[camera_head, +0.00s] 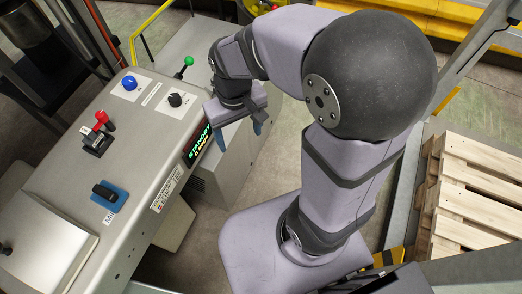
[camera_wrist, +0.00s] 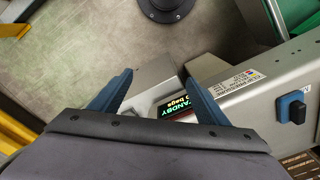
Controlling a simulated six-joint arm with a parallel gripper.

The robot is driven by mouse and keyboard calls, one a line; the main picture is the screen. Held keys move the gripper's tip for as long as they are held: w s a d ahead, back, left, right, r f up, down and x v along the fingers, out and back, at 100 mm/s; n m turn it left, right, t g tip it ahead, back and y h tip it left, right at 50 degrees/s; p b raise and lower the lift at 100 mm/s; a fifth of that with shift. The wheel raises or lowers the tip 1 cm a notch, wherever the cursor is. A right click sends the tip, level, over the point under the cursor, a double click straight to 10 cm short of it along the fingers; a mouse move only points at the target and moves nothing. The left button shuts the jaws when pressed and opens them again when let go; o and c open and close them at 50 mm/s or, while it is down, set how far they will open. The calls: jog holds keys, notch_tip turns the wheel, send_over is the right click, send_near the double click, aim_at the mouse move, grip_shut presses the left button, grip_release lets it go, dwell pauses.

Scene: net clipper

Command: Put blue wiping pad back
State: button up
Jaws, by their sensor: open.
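The blue wiping pad (camera_head: 108,197) with a black handle lies on the sloping grey console top, at the left of the head view. It also shows at the right edge of the wrist view (camera_wrist: 291,107). My gripper (camera_head: 238,131) is open, with its blue fingers apart and nothing between them. It hangs beside the console's front edge by the lit display, well to the right of the pad and not touching it. The wrist view shows both fingers (camera_wrist: 158,78) spread over the display and floor.
The console (camera_head: 60,177) carries a red-handled switch (camera_head: 103,119), a blue button (camera_head: 129,83), a black knob (camera_head: 175,100) and a green-knobbed lever (camera_head: 186,65). Its display (camera_head: 198,145) reads STANDBY. A wooden pallet (camera_head: 475,190) stands at the right.

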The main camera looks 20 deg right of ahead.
jog(key=s+d+f+m, duration=0.1)
jog(key=s+d+f, duration=0.1)
jog(key=s+d, duration=0.3)
jog(key=shift+s+f+m, duration=0.25)
jog(key=shift+s+m, duration=0.05)
jog(key=shift+s, duration=0.3)
dwell(0.6)
